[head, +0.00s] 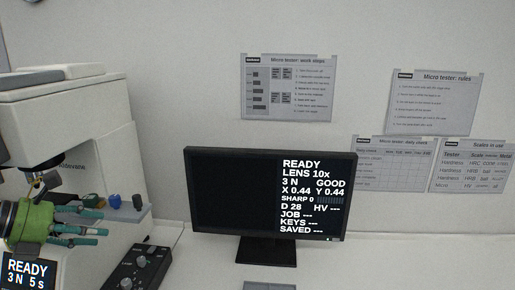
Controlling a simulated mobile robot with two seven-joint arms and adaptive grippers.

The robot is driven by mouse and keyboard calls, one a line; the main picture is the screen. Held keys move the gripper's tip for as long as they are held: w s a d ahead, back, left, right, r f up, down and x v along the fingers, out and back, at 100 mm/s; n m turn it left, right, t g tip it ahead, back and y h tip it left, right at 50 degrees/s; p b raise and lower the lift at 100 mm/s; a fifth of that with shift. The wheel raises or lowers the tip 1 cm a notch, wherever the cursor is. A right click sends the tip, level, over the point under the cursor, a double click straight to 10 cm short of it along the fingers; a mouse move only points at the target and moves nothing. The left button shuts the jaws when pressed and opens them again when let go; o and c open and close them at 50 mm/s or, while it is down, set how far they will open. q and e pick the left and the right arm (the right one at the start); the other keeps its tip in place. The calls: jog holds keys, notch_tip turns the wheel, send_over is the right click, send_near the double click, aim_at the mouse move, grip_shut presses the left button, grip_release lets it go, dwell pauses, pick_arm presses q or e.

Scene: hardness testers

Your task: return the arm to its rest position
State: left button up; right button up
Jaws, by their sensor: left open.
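My left gripper (96,217) is at the left edge of the head view, with a green body and teal fingers pointing right. Its fingers are apart and nothing shows between them. It is in front of the micro hardness tester (92,125), a large off-white machine, and hides part of its lower front. I cannot tell whether it touches the tester. The rest of the left arm is outside the picture. My right gripper is not in view.
A monitor (230,200) reading READY stands on the white bench. A dark control box (137,268) with knobs lies between tester and monitor. A small READY display (28,272) is below my gripper. Paper sheets, including the work steps (288,88), hang on the wall.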

pick_arm(q)
jog(key=s+a+f+n+t+y, duration=0.1)
jog(key=s+f+n+t+y, duration=0.2)
jog(key=f+n, duration=0.6)
jog(key=s+a+f+n+y, duration=0.1)
jog(key=s+f+n+y, duration=0.25)
jog(key=f+n, duration=0.5)
jog(key=s+a+f+n+t+y, duration=0.1)
jog(key=s+f+n+t+y, duration=0.15)
jog(key=f+n+y, duration=0.6)
jog(key=s+d+f+n+g+h, duration=0.3)
jog(key=s+d+f+n+g, duration=0.15)
jog(key=s+d+n, duration=0.35)
jog(key=s+d+f+n+g+h, duration=0.3)
jog(key=s+d+n+g+h, duration=0.15)
jog(key=s+d, duration=0.6)
notch_tip(320, 180, down, 23)
jog(key=s+g, duration=0.2)
jog(key=s+a+f+g+y, duration=0.1)
jog(key=s+a+f, duration=0.1)
jog(key=s+f, duration=1.2)
jog(key=shift+s+a, duration=0.2)
jog(key=shift+s, duration=0.7)
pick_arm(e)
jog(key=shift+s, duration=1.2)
